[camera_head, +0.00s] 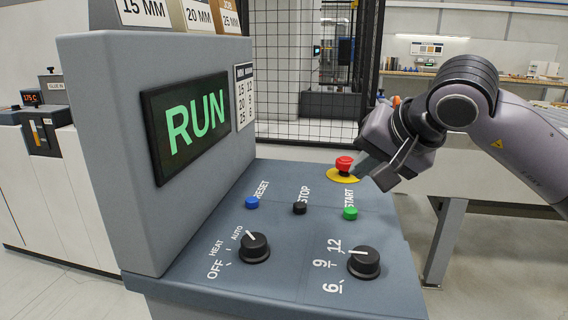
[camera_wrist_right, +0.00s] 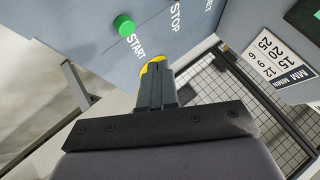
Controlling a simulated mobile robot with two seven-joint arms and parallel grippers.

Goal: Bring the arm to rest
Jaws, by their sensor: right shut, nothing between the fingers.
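My right arm comes in from the right in the head view. Its gripper (camera_head: 366,176) is shut and empty, above the far right part of the control panel (camera_head: 200,270), near the red emergency stop button (camera_head: 344,163) on its yellow disc. In the right wrist view the shut fingers (camera_wrist_right: 155,75) cover the red button, and only part of the yellow disc shows. The green START button (camera_head: 350,213) lies in front of the gripper, and it also shows in the right wrist view (camera_wrist_right: 125,26). My left gripper is not in view.
The screen (camera_head: 187,124) reads RUN in green. The panel also carries a blue RESET button (camera_head: 252,202), a black STOP button (camera_head: 299,208) and two black knobs, one (camera_head: 254,247) at AUTO. A mesh fence (camera_head: 305,115) stands behind. A workbench (camera_head: 470,180) stands behind my right arm.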

